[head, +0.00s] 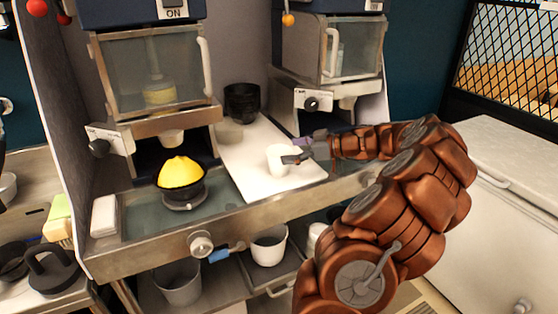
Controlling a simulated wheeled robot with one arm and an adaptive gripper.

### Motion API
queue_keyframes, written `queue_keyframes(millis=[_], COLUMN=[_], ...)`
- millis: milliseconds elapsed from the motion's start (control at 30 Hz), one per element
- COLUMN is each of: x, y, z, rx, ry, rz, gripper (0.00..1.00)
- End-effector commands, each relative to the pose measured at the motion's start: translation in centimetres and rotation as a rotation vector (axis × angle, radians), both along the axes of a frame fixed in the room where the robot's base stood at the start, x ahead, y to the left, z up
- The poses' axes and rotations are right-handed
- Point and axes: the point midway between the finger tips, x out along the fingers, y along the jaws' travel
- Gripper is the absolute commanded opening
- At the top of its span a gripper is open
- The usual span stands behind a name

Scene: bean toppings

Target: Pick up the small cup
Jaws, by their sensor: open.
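A small white cup (277,163) stands upright on the white board in the middle of the counter. My gripper (290,151) comes in from the right and is open, with its fingers at the cup's right side near the rim. One finger passes in front of the cup and hides part of it. I cannot tell whether the fingers touch the cup.
The white board (252,184) has free room left of the cup. A stack of black bowls (241,101) stands behind. A black bowl of yellow food (181,173) sits under the left machine (155,70). Another machine (330,50) stands behind my arm. White containers (269,246) are below the counter.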

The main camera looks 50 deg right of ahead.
Motion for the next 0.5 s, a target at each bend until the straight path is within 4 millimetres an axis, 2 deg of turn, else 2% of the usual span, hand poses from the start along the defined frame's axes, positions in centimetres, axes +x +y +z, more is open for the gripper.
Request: queue_keyframes(millis=[233,500], x=[2.7,3.2], y=[1.1,1.3], z=[-0.7,-1.1], rx=[0.003,0.000], ry=[0.002,0.000], rz=[0.002,0.000], gripper=[1.00,1.00])
